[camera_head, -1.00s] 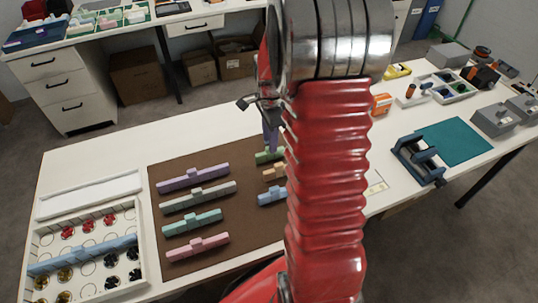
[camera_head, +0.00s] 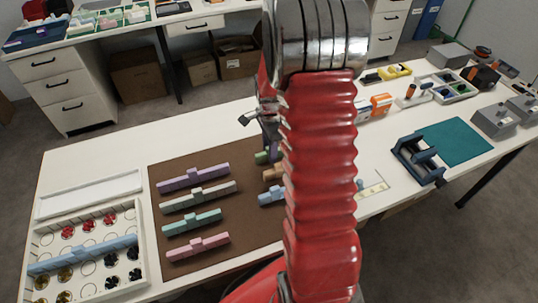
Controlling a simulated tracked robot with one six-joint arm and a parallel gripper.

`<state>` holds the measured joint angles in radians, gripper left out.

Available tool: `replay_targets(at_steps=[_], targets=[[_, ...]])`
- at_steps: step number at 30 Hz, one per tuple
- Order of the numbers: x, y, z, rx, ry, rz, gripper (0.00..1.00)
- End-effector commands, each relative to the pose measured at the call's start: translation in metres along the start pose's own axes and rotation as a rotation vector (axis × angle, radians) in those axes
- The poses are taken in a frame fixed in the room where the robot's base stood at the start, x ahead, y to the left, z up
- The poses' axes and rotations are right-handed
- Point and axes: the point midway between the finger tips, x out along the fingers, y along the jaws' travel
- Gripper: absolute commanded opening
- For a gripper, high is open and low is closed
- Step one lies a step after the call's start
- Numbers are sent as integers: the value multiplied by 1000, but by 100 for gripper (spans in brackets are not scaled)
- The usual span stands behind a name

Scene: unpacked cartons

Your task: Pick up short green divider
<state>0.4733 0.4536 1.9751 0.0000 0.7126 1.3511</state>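The short green divider (camera_head: 261,157) lies at the top right of the brown mat (camera_head: 240,233). Only its left end shows; my red arm hides the rest. My gripper (camera_head: 270,145) points down at the divider's upper edge, partly hidden behind my arm. I cannot tell whether its fingers are apart or touch the divider. A short tan divider (camera_head: 270,174) and a short blue divider (camera_head: 271,196) lie below the green one, also partly hidden.
Long purple (camera_head: 193,178), grey (camera_head: 198,196), teal (camera_head: 192,221) and pink (camera_head: 198,247) dividers lie on the mat's left part. A white compartment tray (camera_head: 140,270) stands at the left. A dark blue stand (camera_head: 418,162) is at the right. The table's back left is clear.

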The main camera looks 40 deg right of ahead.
Motion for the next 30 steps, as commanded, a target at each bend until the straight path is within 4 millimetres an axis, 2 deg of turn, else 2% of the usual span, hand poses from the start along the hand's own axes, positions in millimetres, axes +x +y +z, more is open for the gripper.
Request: replay_targets(at_steps=[15,30], targets=[[0,0,0,1,0,0,34],[0,0,0,1,0,0,0]])
